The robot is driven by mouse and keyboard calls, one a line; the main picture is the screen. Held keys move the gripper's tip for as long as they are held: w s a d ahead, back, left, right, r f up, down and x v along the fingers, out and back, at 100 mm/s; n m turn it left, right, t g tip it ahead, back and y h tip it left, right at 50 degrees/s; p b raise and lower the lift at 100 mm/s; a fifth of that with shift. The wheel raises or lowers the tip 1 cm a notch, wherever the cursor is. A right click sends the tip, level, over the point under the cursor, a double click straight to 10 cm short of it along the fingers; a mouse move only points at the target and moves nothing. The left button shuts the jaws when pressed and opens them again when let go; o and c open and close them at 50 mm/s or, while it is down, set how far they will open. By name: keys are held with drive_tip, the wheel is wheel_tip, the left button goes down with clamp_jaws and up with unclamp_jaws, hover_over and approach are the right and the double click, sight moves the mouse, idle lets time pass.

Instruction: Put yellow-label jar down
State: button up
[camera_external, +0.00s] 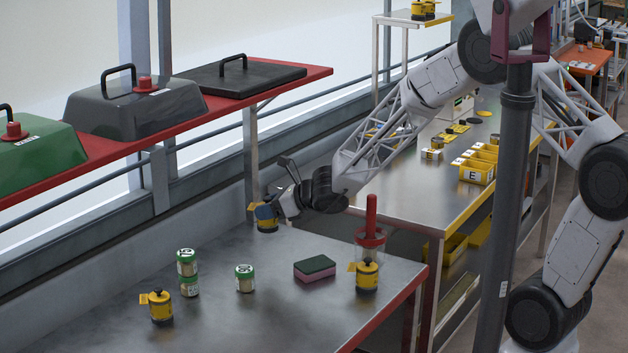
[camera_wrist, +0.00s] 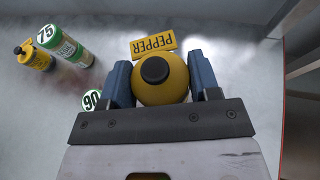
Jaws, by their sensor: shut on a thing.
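My gripper (camera_wrist: 162,82) is shut on a yellow jar (camera_wrist: 160,88) with a black knob and a yellow tag (camera_wrist: 153,45) reading PEPPER. Its blue fingers press on both sides of the jar. In the external view my gripper (camera_external: 268,212) holds the jar (camera_external: 267,227) near the back edge of the metal table (camera_external: 225,325). The jar looks upright and seems to be above the table; I cannot tell the gap. Its lower part is hidden in the wrist view. Two similar yellow jars stand at the front left (camera_external: 161,307) and at the right (camera_external: 367,275).
Two green-lidded jars are stacked (camera_external: 188,270) at the left, and another (camera_external: 244,279) stands mid-table. A pink-green sponge (camera_external: 315,268) and a clear container with a red handle (camera_external: 370,240) are at the right. A red shelf (camera_external: 290,85) runs behind. The table's front is clear.

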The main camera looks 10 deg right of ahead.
drive_tip(key=shift+r, duration=0.15)
wheel_tip(320, 180, up, 6)
drive_tip(key=shift+r, duration=0.2)
drive_tip(key=d+m+t+h, duration=0.2)
drive_tip(key=d+m+t, duration=0.1)
drive_tip(key=d, duration=3.2)
drive_tip(key=s+d+m+t+h, duration=0.2)
drive_tip(key=s+d, duration=0.6)
drive_tip(key=d, duration=0.5)
drive_tip(key=shift+s+f, duration=0.1)
drive_tip(key=shift+f, duration=2.6)
drive_tip(key=w, duration=0.5)
drive_tip(key=w+f, duration=0.1)
drive_tip(key=w, duration=1)
drive_tip(key=shift+f, duration=0.25)
